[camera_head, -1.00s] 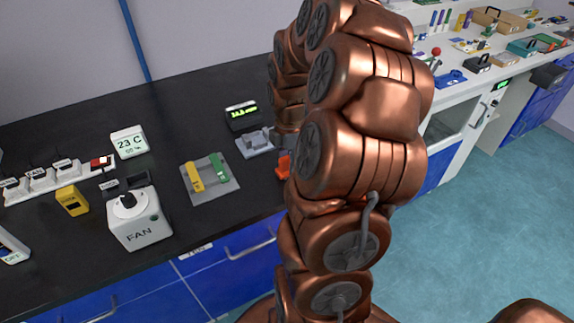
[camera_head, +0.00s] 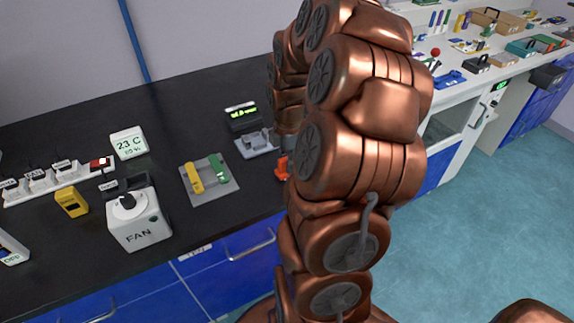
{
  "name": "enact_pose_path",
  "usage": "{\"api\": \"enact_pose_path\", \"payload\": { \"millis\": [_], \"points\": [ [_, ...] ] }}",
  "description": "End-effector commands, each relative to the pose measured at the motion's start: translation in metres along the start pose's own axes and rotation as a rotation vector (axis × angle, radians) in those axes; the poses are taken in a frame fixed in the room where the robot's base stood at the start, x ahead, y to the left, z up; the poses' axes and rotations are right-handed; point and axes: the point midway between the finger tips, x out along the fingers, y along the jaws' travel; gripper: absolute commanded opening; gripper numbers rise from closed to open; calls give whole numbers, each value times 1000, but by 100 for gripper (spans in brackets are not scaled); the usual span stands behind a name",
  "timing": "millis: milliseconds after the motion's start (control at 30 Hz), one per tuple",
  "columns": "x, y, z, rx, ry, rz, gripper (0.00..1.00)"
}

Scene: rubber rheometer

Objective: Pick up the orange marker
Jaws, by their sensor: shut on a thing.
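An orange piece (camera_head: 282,169) shows on the black bench top, just left of my copper arm, which covers part of that area. It looks upright with a wider foot. I cannot tell whether it is the orange marker. My copper arm rises through the middle of the picture, bends over and comes down behind itself toward the bench, close to the orange piece. My gripper's fingers and whatever is between them are hidden behind the arm. No other clear orange marker shows.
A grey plate (camera_head: 206,192) with a yellow and a green piece lies left of the orange piece. A FAN box (camera_head: 138,226) and a 23 C display (camera_head: 128,143) stand farther left. A cluttered white bench is at right.

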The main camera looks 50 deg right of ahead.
Motion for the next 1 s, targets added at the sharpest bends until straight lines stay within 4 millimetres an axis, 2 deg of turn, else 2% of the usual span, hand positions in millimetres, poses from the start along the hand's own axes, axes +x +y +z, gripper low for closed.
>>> {"api": "enact_pose_path", "payload": {
  "millis": [167,533,867,1000],
  "points": [
    [-5,1,0,-1,-1,3,0],
    [-36,1,0,-1,0,4,0],
    [-37,-27,-4,1,-1,2,0],
    [-39,-45,-8,0,1,1,0]
  ]
}}
